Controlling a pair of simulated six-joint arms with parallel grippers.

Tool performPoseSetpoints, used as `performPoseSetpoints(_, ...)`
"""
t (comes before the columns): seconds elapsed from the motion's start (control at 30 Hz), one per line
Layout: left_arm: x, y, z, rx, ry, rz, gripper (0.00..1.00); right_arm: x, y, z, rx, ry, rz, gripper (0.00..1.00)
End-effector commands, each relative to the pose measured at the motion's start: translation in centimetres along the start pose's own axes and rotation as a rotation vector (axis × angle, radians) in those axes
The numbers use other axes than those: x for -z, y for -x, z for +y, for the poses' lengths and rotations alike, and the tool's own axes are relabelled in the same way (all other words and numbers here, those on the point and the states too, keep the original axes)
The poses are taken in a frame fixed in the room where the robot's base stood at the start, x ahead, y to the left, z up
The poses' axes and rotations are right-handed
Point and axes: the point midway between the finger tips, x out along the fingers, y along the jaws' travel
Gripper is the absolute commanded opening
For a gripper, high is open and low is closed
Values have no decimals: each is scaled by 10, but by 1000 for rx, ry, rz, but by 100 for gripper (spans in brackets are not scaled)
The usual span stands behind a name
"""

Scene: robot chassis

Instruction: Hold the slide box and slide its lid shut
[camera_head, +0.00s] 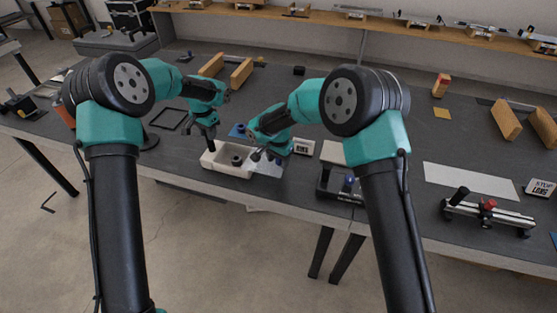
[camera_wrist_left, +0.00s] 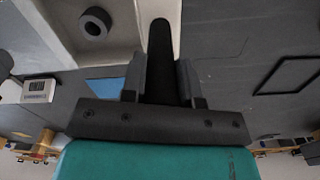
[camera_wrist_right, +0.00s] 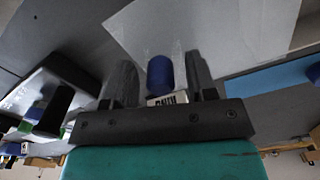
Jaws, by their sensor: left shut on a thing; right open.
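The white slide box (camera_head: 212,163) stands near the table's front edge, its left part uncovered, with a black ring-shaped piece (camera_head: 237,160) inside. A pale, see-through lid (camera_wrist_right: 215,30) extends at the box's right side and carries a blue knob (camera_wrist_right: 160,73). My left gripper (camera_wrist_left: 161,75) is shut on a dark upright handle (camera_wrist_left: 160,40) beside the box's back-left corner. My right gripper (camera_wrist_right: 160,80) is open, with the blue knob between its fingers and a gap on each side. The ring also shows in the left wrist view (camera_wrist_left: 95,23).
A small printed label block (camera_head: 303,147) stands right of the lid. A dark fixture with a blue knob (camera_head: 347,184) is further right. Behind are a blue flat piece (camera_head: 238,131), a black square frame (camera_head: 168,119) and wooden blocks (camera_head: 241,72).

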Motion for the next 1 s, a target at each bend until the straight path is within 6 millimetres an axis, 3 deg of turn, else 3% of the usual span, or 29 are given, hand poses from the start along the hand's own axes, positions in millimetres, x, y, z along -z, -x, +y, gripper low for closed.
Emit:
performPoseSetpoints(0.03, -2, -7, 3, -9, -1, -12, 0, 0, -2, 0, -1, 0, 0, 52)
performPoseSetpoints(0.3, -2, -7, 3, -9, -1, -12, 0, 0, -3, 0, 0, 0, 0, 52)
performPoseSetpoints(0.83, -2, -7, 3, -9, -1, -12, 0, 0, -3, 0, 0, 1, 0, 2)
performPoseSetpoints(1.0, -2, -7, 3, -9, -1, -12, 0, 0, -3, 0, 0, 1, 0, 0)
